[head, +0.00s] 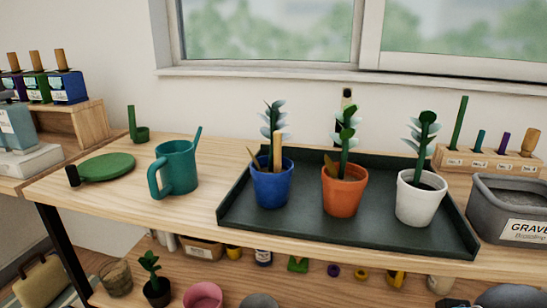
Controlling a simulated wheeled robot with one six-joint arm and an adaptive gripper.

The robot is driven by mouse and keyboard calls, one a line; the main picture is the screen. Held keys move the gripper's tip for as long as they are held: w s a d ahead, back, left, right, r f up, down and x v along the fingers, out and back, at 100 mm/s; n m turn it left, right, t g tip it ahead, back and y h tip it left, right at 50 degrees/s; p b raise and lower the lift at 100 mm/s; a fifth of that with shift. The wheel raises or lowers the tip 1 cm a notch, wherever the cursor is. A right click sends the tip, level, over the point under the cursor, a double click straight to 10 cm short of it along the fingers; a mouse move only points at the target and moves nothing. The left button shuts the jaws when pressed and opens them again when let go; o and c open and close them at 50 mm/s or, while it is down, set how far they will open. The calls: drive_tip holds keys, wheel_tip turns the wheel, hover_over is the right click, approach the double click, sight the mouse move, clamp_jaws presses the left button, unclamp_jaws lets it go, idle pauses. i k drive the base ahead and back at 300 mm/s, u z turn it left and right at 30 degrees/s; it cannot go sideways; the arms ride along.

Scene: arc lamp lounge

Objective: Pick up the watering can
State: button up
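A teal watering can (177,168) stands upright on the wooden tabletop, left of the dark tray. Its handle faces the lower left and its thin spout points up to the right. Nothing touches it. My gripper is not in the head view.
Right of the can is a dark tray (300,229) with blue (272,188), orange (343,190) and white (419,199) potted plants. A green round object with a dark handle (107,167) lies to the left. A grey gravel bin (507,205) stands far right. A window is behind.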

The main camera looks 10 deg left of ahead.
sight(175, 162)
drive_tip(key=u, duration=3.15)
drive_tip(key=i, duration=0.65)
drive_tip(key=z, duration=1.9)
